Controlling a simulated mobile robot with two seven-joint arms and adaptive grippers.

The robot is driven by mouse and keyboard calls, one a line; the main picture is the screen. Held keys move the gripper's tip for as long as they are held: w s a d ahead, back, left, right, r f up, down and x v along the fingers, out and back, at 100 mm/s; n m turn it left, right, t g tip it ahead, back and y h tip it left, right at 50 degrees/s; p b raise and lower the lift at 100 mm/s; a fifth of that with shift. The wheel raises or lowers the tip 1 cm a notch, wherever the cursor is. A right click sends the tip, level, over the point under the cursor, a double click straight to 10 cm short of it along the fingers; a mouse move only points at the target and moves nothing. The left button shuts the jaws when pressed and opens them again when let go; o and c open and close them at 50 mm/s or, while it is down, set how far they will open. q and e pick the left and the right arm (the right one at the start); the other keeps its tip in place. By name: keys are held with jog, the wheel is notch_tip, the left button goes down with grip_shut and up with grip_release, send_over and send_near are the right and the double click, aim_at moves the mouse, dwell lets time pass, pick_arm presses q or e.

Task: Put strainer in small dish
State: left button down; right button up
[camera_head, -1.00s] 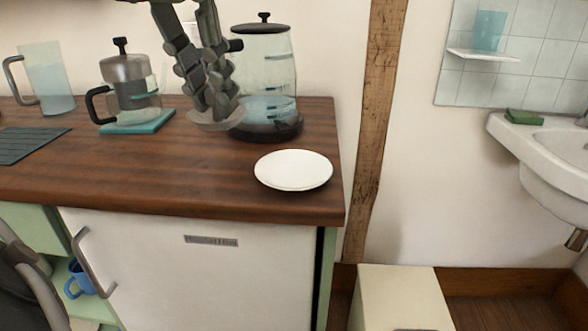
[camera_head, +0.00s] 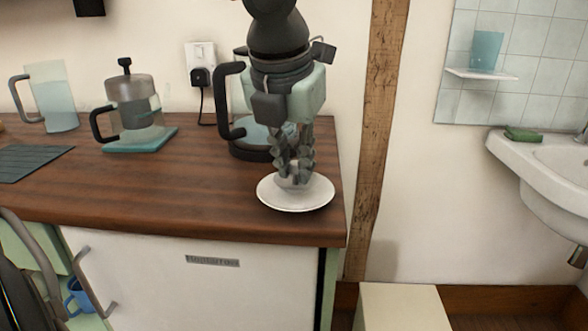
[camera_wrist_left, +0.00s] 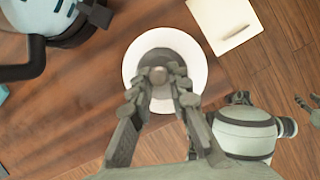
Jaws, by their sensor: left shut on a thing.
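The small dish (camera_head: 296,204) is a white round plate near the right end of the wooden counter. My left gripper (camera_head: 294,176) points down over it, shut on the strainer (camera_head: 288,184), a small pale grey bowl. The strainer is at the dish's middle, inside its rim in the picture; I cannot tell whether it touches the dish. In the left wrist view, my left gripper (camera_wrist_left: 160,92) closes around the strainer's round knob (camera_wrist_left: 158,75), with the white dish (camera_wrist_left: 190,48) showing around it.
A glass kettle (camera_head: 250,145) with a dark handle stands close behind my left gripper. A coffee press (camera_head: 132,100) on a teal mat and a glass jug (camera_head: 53,95) stand at the left. The counter's front middle is clear. A sink (camera_head: 545,165) is at the right.

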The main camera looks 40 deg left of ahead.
pick_arm(q)
jog(key=shift+f, duration=0.65)
pick_arm(e)
jog(key=shift+f, duration=0.1)
pick_arm(q)
jog(key=shift+f, duration=0.2)
jog(key=c, duration=1.4)
grip_release()
jog(key=shift+c, duration=0.2)
pick_arm(e)
jog(key=shift+w+a+r, duration=0.1)
jog(key=shift+a+r, duration=0.1)
jog(key=shift+r, duration=0.3)
pick_arm(q)
jog(key=shift+r, duration=0.1)
jog(key=shift+r, duration=0.15)
jog(key=shift+s+r, duration=0.1)
jog(key=shift+r, duration=0.3)
jog(key=v, duration=1.1)
jog(key=shift+p, duration=0.3)
pick_arm(e)
notch_tip(320, 180, down, 2)
jog(key=shift+d+f, duration=0.1)
jog(key=shift+d, duration=0.05)
